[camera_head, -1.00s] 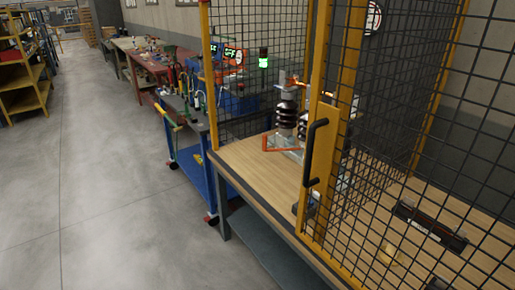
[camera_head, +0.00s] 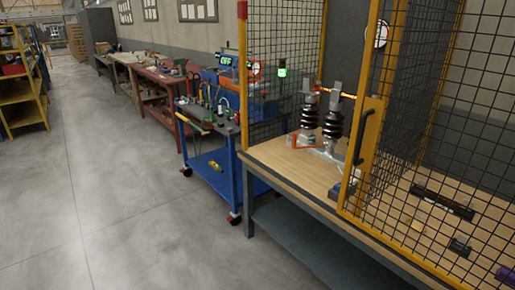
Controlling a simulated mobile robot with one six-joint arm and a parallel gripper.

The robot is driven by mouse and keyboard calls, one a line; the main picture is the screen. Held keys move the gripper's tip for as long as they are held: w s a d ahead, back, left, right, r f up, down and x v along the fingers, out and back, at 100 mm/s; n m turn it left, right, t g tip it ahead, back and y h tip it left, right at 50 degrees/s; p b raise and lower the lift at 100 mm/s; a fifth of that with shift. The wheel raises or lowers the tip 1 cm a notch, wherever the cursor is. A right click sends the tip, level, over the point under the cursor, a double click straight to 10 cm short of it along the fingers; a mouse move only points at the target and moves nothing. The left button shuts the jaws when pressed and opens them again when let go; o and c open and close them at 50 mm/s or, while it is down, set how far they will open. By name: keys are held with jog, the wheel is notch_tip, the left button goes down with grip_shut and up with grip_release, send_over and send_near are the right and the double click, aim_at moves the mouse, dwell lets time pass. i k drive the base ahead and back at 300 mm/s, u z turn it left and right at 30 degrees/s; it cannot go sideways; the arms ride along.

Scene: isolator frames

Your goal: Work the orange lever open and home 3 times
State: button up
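The orange lever (camera_head: 294,141) is part of an isolator on the wooden bench. It sits low at the left of the isolator's base. The isolator has two dark brown ribbed insulators (camera_head: 333,124) standing upright, with grey metal pieces on top. An orange-copper bar (camera_head: 340,94) runs near their tops, and I cannot tell from here whether it bridges the contacts. The open side of the yellow-framed mesh cage leaves the isolator in clear view. My gripper is not in view.
The cage's mesh door (camera_head: 367,150) with a black handle stands at the right of the isolator. Small items lie on the bench (camera_head: 300,180) behind the mesh. A blue trolley (camera_head: 215,175) with tools stands left of the bench. Open grey floor (camera_head: 110,200) lies at the left.

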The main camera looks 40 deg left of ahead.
aim_at(333, 129)
jog(key=k, duration=0.4)
jog(key=u, duration=0.65)
jog(key=i, duration=1.15)
jog(key=u, duration=0.85)
jog(key=i, duration=0.75)
jog(key=u, duration=1.1)
jog(key=i, duration=1.05)
jog(key=u, duration=0.55)
